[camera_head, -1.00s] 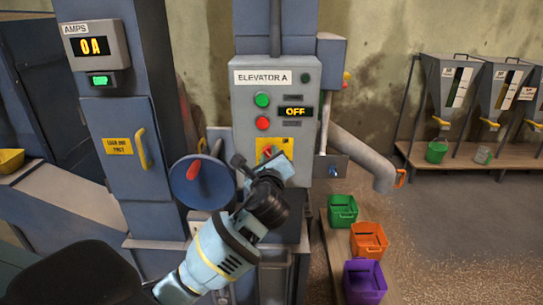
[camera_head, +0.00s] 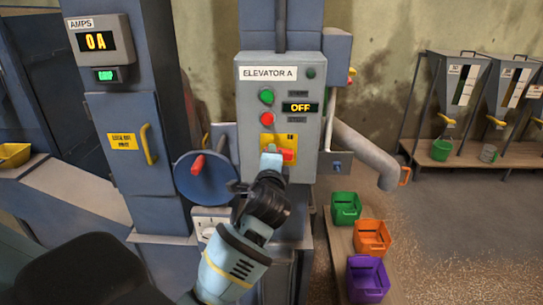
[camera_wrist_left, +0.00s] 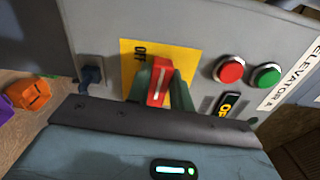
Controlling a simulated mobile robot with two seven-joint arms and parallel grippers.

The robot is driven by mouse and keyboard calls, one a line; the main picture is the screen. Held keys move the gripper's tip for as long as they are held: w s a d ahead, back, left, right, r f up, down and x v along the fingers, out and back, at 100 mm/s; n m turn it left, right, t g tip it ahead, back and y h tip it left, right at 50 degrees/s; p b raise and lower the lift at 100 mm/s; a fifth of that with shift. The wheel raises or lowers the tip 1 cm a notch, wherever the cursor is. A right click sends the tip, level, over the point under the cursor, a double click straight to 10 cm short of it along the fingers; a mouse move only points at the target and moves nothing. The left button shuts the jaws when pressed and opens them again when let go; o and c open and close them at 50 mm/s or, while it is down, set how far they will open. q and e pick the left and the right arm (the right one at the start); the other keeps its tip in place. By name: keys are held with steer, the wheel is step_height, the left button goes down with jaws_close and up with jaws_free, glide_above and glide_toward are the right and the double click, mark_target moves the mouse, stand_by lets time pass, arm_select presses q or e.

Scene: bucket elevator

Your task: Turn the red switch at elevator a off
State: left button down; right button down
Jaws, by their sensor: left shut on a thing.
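The elevator A panel (camera_head: 250,90) is a grey box with a yellow plate (camera_head: 267,142) low on its front. The red switch (camera_head: 287,154) sits on that plate and lies roughly sideways. In the left wrist view the switch (camera_wrist_left: 159,80) stands between dark fingers, over the yellow plate marked OFF (camera_wrist_left: 138,50). My left gripper (camera_head: 271,160) is shut on the red switch; the gripper hides part of it. The panel display (camera_head: 300,107) reads OFF. The right gripper is in neither view.
A green button (camera_head: 267,96) and a red button (camera_head: 267,118) sit above the switch. A blue handwheel (camera_head: 212,185) with a red handle is close left of my gripper. A pipe spout (camera_head: 370,160) and green, orange and purple bins (camera_head: 366,280) stand to the right.

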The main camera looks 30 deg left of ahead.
arm_select(q)
steer(key=shift+f+n, duration=0.15)
steer(key=shift+n, duration=0.45)
steer(key=c, duration=1.2)
jaws_free()
steer(key=shift+c, duration=0.2)
steer(key=shift+s, duration=0.1)
steer(key=v, duration=0.7)
steer(key=shift+s+d, duration=0.2)
steer(key=shift+s, duration=0.15)
